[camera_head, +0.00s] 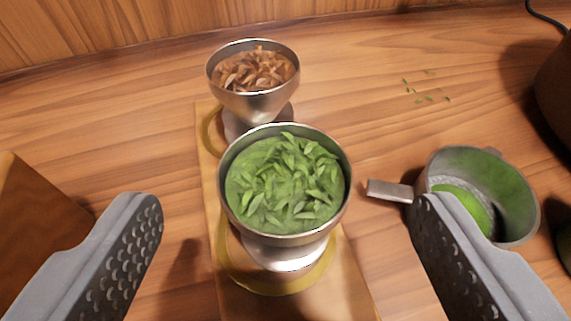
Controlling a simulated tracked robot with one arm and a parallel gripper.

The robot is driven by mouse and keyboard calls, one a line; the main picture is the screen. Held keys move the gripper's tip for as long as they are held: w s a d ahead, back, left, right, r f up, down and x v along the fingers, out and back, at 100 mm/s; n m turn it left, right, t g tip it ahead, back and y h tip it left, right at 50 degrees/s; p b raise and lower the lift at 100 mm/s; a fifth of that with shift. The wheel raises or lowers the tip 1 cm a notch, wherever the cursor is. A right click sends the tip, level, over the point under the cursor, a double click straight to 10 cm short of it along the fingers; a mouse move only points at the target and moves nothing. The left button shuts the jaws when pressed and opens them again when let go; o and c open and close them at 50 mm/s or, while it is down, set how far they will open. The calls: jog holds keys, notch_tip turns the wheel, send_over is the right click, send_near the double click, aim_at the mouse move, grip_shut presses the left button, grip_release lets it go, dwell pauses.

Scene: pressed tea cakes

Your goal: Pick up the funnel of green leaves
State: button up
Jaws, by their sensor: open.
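The funnel of green leaves (284,185) is a metal cup with a narrower flared foot, filled with green leaves. It stands upright on a wooden board, within a yellowish ring, near the middle of the view. My gripper (282,215) is open and empty. Its left finger is to the left of the funnel and its right finger to the right, with a gap on both sides. Neither finger appears to touch the funnel.
A similar funnel of brown leaves (253,75) stands behind on the same board (228,296). A metal pan (484,185) with green contents is at right, partly behind my right finger. A brown block (40,225) is at left. Loose green bits (428,98) lie at back right.

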aim_at(285, 170)
jog(key=x, duration=0.1)
jog(key=b+x, duration=0.1)
jog(key=x, duration=0.1)
jog(key=shift+w+f, duration=0.15)
jog(key=shift+f, duration=0.25)
jog(key=shift+w, duration=0.55)
jog(key=c, duration=1.1)
